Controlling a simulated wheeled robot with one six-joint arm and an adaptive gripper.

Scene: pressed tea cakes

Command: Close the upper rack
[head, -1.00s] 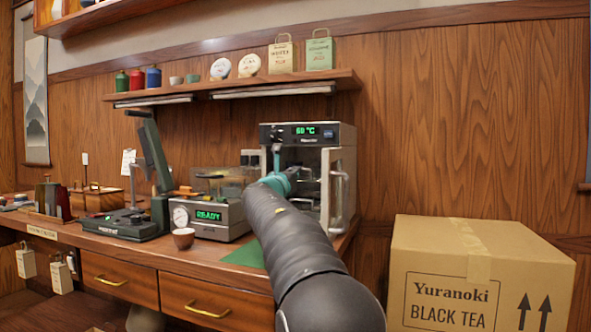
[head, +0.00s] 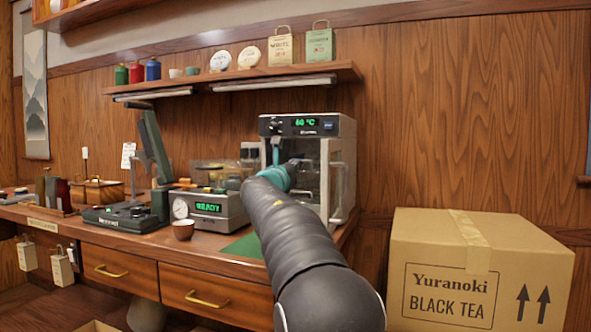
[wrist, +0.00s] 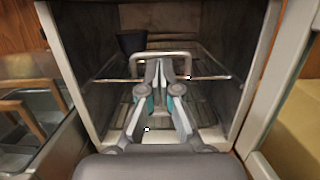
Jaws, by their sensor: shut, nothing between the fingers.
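The small oven (head: 337,127) stands at the right end of the counter, its display reading 60 °C. In the wrist view its chamber is open to me. The upper rack (wrist: 215,78) is a thin wire rack with a raised loop handle (wrist: 178,55) at its front. My gripper (wrist: 160,72) is shut and empty, its fingertips at the handle loop; I cannot tell whether they touch it. In the head view the fingers are hard to make out behind my arm.
A dark cup-like thing (wrist: 131,44) is at the back left of the chamber. The oven door (head: 337,180) stands open to the right. A cardboard box (head: 480,265) stands at right.

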